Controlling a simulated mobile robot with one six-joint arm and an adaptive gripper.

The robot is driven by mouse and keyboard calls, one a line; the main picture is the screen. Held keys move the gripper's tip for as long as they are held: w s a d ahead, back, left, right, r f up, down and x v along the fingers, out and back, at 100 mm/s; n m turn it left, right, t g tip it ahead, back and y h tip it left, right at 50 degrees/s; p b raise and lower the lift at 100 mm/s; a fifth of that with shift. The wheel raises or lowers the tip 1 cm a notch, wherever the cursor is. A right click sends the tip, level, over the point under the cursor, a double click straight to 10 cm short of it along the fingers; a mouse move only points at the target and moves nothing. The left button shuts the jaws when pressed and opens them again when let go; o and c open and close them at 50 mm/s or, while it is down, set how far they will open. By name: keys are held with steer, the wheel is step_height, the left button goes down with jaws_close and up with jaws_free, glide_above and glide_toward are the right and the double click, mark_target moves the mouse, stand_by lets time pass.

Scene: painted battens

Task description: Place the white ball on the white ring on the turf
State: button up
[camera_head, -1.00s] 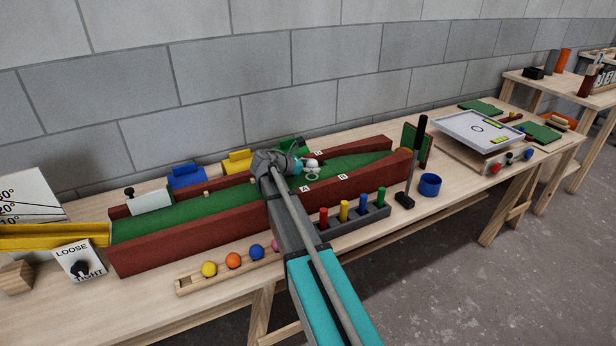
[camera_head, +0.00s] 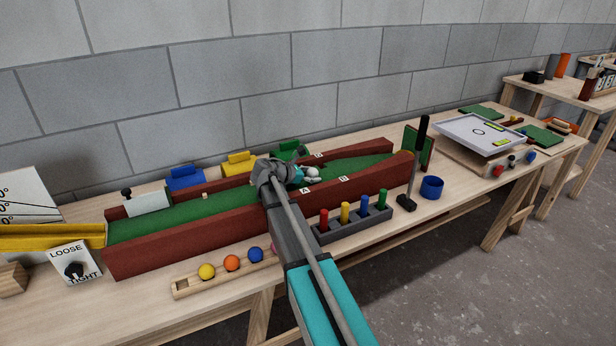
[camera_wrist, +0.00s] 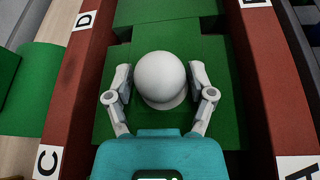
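The white ball (camera_wrist: 161,77) is between the two fingers of my gripper (camera_wrist: 160,83) in the wrist view. In the head view the ball (camera_head: 313,172) is low over the green turf (camera_head: 355,164), inside the red-sided lane. The white ring is mostly hidden under the ball; a pale rim (camera_wrist: 168,105) shows at the ball's lower edge in the wrist view. Whether the ball bears on it I cannot tell.
Red side walls (camera_head: 370,179) run close along both sides of the turf. A rack with coloured pegs (camera_head: 350,222) and a tray of coloured balls (camera_head: 222,272) stand in front. A black-handled upright tool (camera_head: 415,165) and a blue cup (camera_head: 431,187) stand to the right.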

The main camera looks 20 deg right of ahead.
steer(key=shift+o, duration=0.6)
steer(key=shift+r, duration=0.1)
steer(key=shift+r, duration=0.1)
steer(key=p+v, duration=0.4)
steer(key=v, duration=0.8)
steer(key=shift+p, duration=0.35)
steer(key=shift+s, duration=0.15)
